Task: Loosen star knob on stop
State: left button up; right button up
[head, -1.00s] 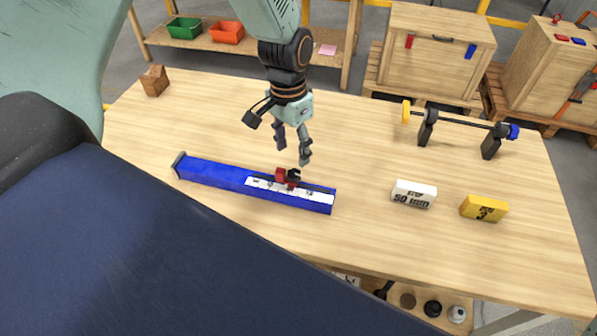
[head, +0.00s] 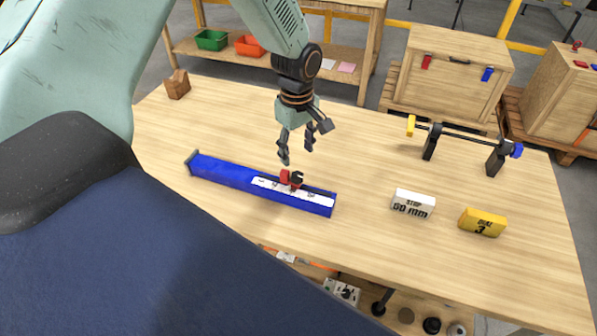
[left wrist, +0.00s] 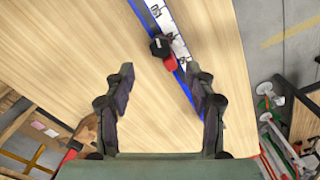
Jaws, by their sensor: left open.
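The stop is a small red block with a black star knob (head: 296,178), sitting on a blue rail (head: 225,174) that bears a white scale strip (head: 320,197). In the left wrist view the black knob (left wrist: 160,46) and the red block (left wrist: 169,62) show ahead of the fingers, a little right of centre. My left gripper (head: 297,153) is open and empty, above and just behind the stop, apart from it. In the left wrist view its two fingers (left wrist: 160,95) stand wide apart. My right gripper is not in view.
A white "STOP 50 mm" block (head: 413,204) and a yellow block (head: 482,222) lie right of the rail. A black bar on two stands (head: 465,139) is at the back right. A wooden block (head: 177,84) stands at the far left. The table between is clear.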

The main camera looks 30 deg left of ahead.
aim_at(297, 174)
pick_arm(q)
notch_tip(297, 174, down, 7)
jog(key=shift+w+a+f, duration=0.1)
jog(key=shift+f, duration=0.2)
jog(key=c, duration=1.1)
jog(key=shift+r+n+p, duration=0.2)
jog(key=shift+n+p, duration=0.4)
jog(key=shift+p, duration=0.2)
jog(key=shift+c, duration=0.2)
jog(key=shift+f+n+p, duration=0.1)
jog(key=shift+n+p, duration=0.5)
jog(key=shift+f+n, duration=0.1)
jog(key=shift+n, duration=0.2)
